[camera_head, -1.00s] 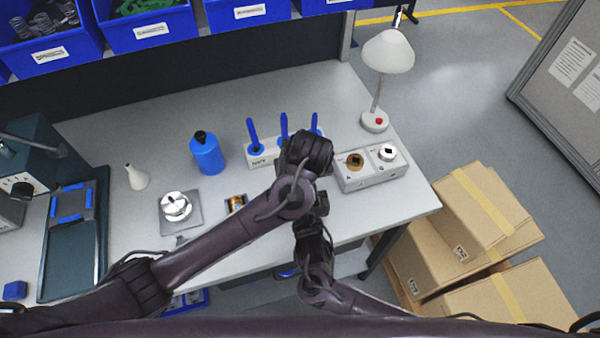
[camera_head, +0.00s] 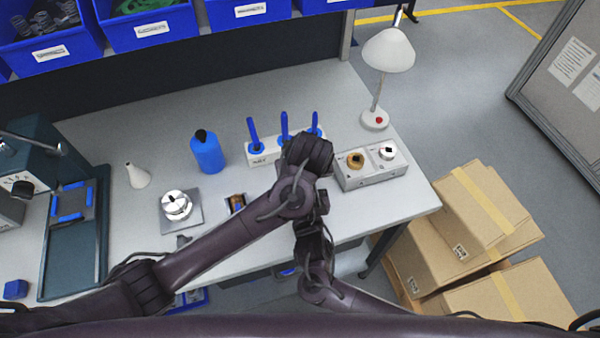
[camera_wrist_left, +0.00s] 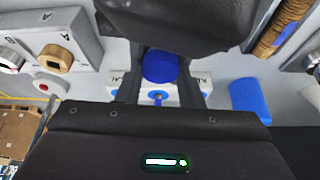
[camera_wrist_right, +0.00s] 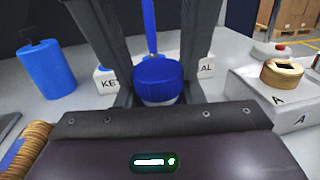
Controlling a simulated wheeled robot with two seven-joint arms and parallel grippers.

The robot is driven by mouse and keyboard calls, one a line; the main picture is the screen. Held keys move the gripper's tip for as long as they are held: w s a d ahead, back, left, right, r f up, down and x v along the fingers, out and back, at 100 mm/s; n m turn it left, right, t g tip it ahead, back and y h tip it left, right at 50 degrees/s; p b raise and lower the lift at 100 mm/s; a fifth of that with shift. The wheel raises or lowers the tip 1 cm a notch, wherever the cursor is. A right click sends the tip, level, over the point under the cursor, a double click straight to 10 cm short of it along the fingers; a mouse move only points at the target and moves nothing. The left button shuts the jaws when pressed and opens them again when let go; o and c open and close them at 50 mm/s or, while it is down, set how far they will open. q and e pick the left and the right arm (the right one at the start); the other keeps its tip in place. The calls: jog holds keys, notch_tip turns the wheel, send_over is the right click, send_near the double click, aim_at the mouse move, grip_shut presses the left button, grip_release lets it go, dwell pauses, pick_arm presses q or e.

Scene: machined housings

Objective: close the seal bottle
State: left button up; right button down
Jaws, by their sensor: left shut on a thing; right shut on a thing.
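The seal bottle shows in the right wrist view as a small white body (camera_wrist_right: 156,99) with a ridged blue cap (camera_wrist_right: 158,78) on top. The blue cap is also between the fingers in the left wrist view (camera_wrist_left: 160,67). My left gripper (camera_wrist_left: 160,78) is shut on the cap from above. My right gripper (camera_wrist_right: 155,90) is shut on the bottle body, lower down. Both meet in front of the labelled rack. In the head view my arms hide the bottle and both fingertips. Whether the cap is fully seated I cannot tell.
A white rack (camera_head: 262,157) with upright blue-handled tools stands just behind the grippers. A grey block with knobs (camera_head: 372,176) is to the right, with a lamp (camera_head: 388,52) behind it. A blue bottle (camera_head: 207,153), white cone (camera_head: 137,175) and housing (camera_head: 176,206) stand left.

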pick_arm(q)
jog(key=shift+s+a+f, duration=0.15)
jog(key=shift+s+f, duration=0.1)
jog(key=shift+f, duration=0.4)
pick_arm(e)
jog(key=shift+s+a+f, duration=0.15)
jog(key=shift+s+a, duration=0.05)
jog(key=shift+s, duration=0.05)
pick_arm(q)
jog(key=shift+d+r, duration=0.2)
jog(key=shift+r, duration=0.15)
pick_arm(e)
jog(key=shift+w+d, duration=0.1)
jog(key=shift+d, duration=0.1)
pick_arm(q)
jog(key=shift+r, duration=0.65)
pick_arm(e)
jog(key=shift+w+d+f, duration=0.1)
jog(key=shift+f, duration=0.05)
pick_arm(q)
jog(key=shift+w+f, duration=0.1)
jog(key=shift+f, duration=0.35)
